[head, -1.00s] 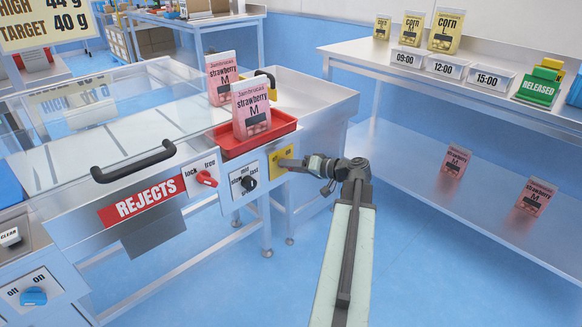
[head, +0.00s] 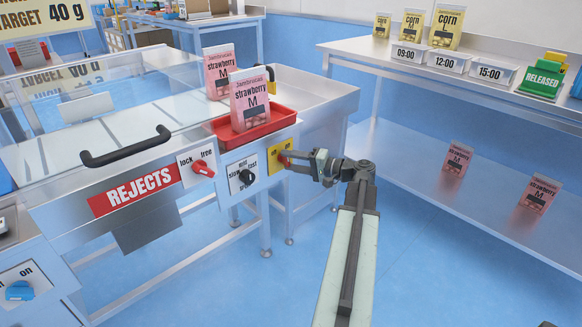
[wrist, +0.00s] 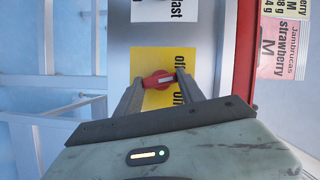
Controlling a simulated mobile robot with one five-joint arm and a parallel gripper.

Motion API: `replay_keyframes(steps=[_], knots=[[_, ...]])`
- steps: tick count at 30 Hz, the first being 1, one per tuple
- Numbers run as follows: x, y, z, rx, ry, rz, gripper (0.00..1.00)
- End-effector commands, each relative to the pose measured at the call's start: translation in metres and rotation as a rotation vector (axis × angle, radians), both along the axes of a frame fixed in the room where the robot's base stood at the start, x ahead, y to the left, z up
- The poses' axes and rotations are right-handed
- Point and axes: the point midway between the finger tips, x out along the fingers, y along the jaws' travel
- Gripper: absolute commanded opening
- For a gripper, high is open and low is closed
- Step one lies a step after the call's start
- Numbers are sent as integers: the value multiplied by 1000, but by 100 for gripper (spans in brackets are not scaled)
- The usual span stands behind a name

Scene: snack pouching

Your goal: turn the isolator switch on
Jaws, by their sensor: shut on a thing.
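The isolator switch is a red rotary knob (wrist: 159,81) on a yellow plate (wrist: 163,60) with black off and on lettering. In the head view the yellow plate (head: 274,163) is at the right end of the machine's front panel, and the fingers partly cover the knob. My gripper (head: 288,158) reaches it from the right. In the wrist view my gripper (wrist: 156,84) has one finger on each side of the knob and is shut on it. A pale mark runs roughly crosswise on the knob; its exact setting is hard to read.
A black speed knob (head: 247,177) and a red lock knob (head: 203,168) sit left on the same panel. A red tray (head: 282,116) with a strawberry pouch (head: 250,98) is just above. A steel bench (head: 400,66) stands right. The floor between is clear.

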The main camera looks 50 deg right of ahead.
Motion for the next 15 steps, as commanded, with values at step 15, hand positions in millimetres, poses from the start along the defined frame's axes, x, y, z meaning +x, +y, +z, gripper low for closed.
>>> replay_keyframes(steps=[15], knots=[[0, 1, -10, 487, -32, 1, 5]])
